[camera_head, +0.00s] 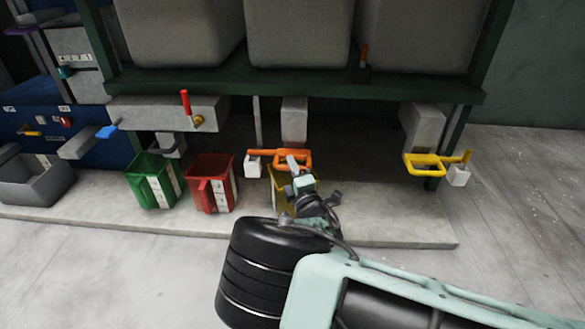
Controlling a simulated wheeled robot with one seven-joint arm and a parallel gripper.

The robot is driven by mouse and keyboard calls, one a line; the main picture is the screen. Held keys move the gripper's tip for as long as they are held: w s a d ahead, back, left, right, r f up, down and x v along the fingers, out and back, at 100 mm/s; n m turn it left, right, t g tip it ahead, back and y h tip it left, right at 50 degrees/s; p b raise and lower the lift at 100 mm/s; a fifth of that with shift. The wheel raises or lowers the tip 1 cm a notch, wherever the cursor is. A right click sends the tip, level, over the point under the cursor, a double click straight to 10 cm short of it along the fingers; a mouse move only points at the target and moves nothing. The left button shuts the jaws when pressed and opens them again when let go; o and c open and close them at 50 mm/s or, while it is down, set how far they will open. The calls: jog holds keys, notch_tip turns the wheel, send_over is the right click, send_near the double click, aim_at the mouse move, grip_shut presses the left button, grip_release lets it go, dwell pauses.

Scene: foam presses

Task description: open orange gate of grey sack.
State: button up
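The orange gate (262,154) sits under the grey spout (294,118) at the middle of the rack, with a pale block (253,166) at its left end. Above it, on the dark green shelf, stands a big grey sack (297,35). My gripper (294,168) is right at the orange gate and overlaps its ring in the picture. Whether the fingers touch or hold the gate, and whether they are open or shut, is too small to tell. My wrist hides part of the yellow bucket (279,190) below the gate.
A yellow gate (425,165) hangs under the right spout (420,122). A red bucket (212,182) and a green bucket (153,180) stand left of my gripper. A red lever (186,103) rises above them. A grey bin (32,182) is at far left. Floor at right is clear.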

jog(key=shift+s+a+r+p, duration=0.15)
jog(key=shift+s+p, duration=1)
jog(key=shift+s, duration=1.05)
grip_shut()
jog(key=shift+s, duration=0.2)
jog(key=o, duration=0.7)
grip_release()
jog(key=shift+o, duration=0.2)
jog(key=p+v, duration=0.6)
jog(key=v, duration=1.1)
jog(key=shift+s+f+p, duration=0.2)
jog(key=shift+f+p, duration=0.1)
jog(key=shift+p, duration=0.1)
